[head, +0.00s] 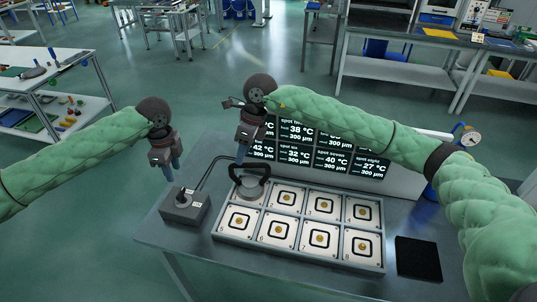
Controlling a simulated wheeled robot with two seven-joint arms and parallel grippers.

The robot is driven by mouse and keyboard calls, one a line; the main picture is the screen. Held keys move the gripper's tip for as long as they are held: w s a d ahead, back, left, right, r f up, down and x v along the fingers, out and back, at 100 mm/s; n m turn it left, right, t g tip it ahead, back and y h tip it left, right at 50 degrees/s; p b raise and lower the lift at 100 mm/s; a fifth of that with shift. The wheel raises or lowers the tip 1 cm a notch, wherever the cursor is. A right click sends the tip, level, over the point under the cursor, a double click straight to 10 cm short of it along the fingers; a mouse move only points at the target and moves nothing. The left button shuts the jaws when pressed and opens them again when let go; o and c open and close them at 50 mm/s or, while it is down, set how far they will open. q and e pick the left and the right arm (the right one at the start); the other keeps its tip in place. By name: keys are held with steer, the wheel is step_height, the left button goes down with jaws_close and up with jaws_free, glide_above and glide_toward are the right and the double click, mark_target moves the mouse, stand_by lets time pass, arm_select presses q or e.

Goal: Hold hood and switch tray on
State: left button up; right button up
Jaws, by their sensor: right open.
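A grey round hood with a black loop handle (250,188) sits over the back left cell of the tray (231,232). The tray is pale and holds several square spots with dark frames and gold centres. A grey switch box (186,209) with a dark knob stands left of the tray, joined by a black cable. My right gripper (243,152) is open, pointing down just above the hood's handle; the picture does not show whether they touch. My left gripper (172,168) points down above and behind the switch box, apart from it, with its fingers apart and empty.
A display panel (345,165) with temperature readings stands behind the tray, partly hidden by my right arm. A black square pad (418,258) lies right of the tray. A round gauge (471,138) stands at the back right. The table front is clear.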

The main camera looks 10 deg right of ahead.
mark_target(269, 168)
steer(key=d+f+h, duration=0.1)
steer(key=d, duration=0.1)
steer(key=d+f+h, duration=0.1)
steer(key=d, duration=0.2)
steer(key=w+d+f+h, duration=0.1)
steer(key=d+f, duration=0.1)
steer(key=shift+d+n+t, duration=0.25)
steer(key=shift+n+t, duration=0.15)
steer(key=shift+f, duration=3.9)
jaws_close()
